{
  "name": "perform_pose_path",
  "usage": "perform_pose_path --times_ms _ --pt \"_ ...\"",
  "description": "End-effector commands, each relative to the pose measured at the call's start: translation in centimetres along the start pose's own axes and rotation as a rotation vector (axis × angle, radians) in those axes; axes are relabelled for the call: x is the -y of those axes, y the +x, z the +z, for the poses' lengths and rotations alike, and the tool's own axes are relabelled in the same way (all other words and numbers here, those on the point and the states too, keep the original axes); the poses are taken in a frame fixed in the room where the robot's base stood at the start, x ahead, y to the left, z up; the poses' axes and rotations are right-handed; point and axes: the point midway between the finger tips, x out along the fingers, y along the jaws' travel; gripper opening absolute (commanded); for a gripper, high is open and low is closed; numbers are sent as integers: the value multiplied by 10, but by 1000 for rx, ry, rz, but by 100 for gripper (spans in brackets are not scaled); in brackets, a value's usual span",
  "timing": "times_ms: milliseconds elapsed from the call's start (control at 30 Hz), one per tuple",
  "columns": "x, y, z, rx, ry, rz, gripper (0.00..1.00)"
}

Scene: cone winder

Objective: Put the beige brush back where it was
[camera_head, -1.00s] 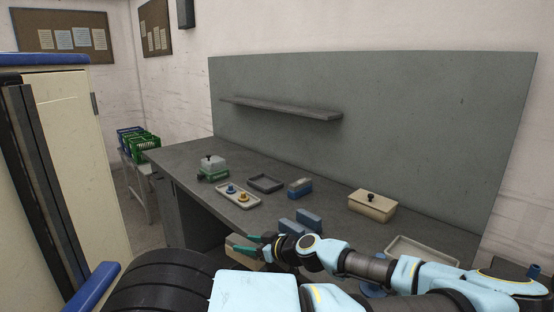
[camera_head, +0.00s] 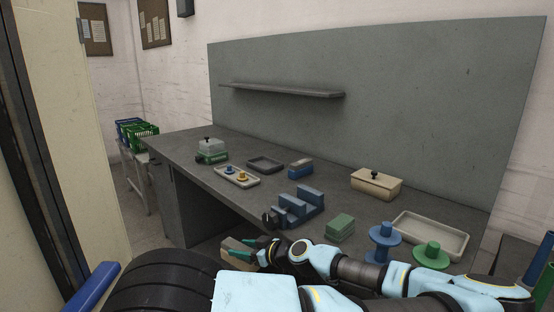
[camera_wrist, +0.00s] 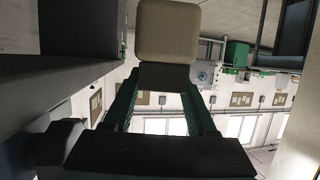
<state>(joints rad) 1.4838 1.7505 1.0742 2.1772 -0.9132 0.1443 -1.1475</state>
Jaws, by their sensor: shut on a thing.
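The beige brush (camera_head: 236,244) is in my gripper (camera_head: 254,247), low in front of the bench's front edge in the head view. In the wrist view the brush shows as a beige block (camera_wrist: 168,30) with a dark part below it. The green fingers of my gripper (camera_wrist: 165,78) are shut on that dark part. The brush is clear of the bench top. I cannot tell from these frames which spot it came from.
The grey bench (camera_head: 215,196) carries a blue stepped block (camera_head: 300,206), a green block (camera_head: 341,228), a lidded beige box (camera_head: 376,185), a beige tray (camera_head: 462,238), a dark tray (camera_head: 266,163) and a blue-and-beige block (camera_head: 301,169). Blue and green spools stand at right.

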Motion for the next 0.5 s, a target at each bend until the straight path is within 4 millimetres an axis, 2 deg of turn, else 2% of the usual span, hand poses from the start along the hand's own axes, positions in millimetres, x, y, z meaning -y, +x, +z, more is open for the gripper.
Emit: perform_pose_path --times_ms 267,500 --pt "11 25 -14 6 30 90 0" --pt "22 48 -17 4 107 279 0"
